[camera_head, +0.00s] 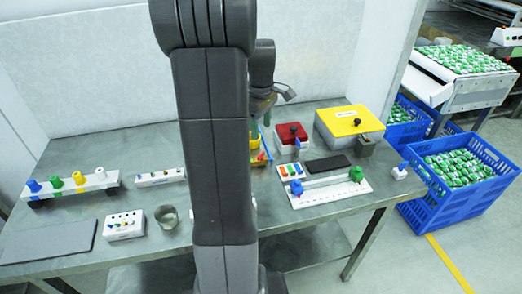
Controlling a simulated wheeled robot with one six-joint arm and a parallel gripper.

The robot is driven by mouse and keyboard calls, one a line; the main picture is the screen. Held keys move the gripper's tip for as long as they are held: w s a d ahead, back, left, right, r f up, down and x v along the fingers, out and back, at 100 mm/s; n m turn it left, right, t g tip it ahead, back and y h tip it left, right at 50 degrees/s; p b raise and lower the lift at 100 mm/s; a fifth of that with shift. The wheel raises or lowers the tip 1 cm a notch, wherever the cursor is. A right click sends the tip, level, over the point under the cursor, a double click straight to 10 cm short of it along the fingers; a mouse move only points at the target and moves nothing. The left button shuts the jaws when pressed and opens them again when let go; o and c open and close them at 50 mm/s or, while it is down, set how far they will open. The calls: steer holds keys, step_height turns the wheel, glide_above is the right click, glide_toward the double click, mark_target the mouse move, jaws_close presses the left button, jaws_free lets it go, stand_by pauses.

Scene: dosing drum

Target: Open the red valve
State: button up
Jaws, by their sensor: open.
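I cannot pick out a red valve with certainty. A red-topped box (291,132) with a black knob stands right of my arm, towards the back of the table. Small red and green pieces (262,157) show just beside my arm, too small to identify. A white rack (99,183) at the left carries blue, green, yellow and pale knobs, none clearly red. My gripper (264,106) is open above the back of the table, left of the red-topped box. My own arm hides part of it and the middle of the table.
A yellow-topped box (350,120) stands at the back right. A metal cup (167,217) and a grey plate (50,241) are at the left. Blue crates (470,205) stand beyond the right edge.

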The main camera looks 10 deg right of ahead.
mark_target(261, 154)
step_height(261, 154, down, 10)
steer(key=shift+f, duration=0.1)
stand_by(0.4)
steer(key=c, duration=1)
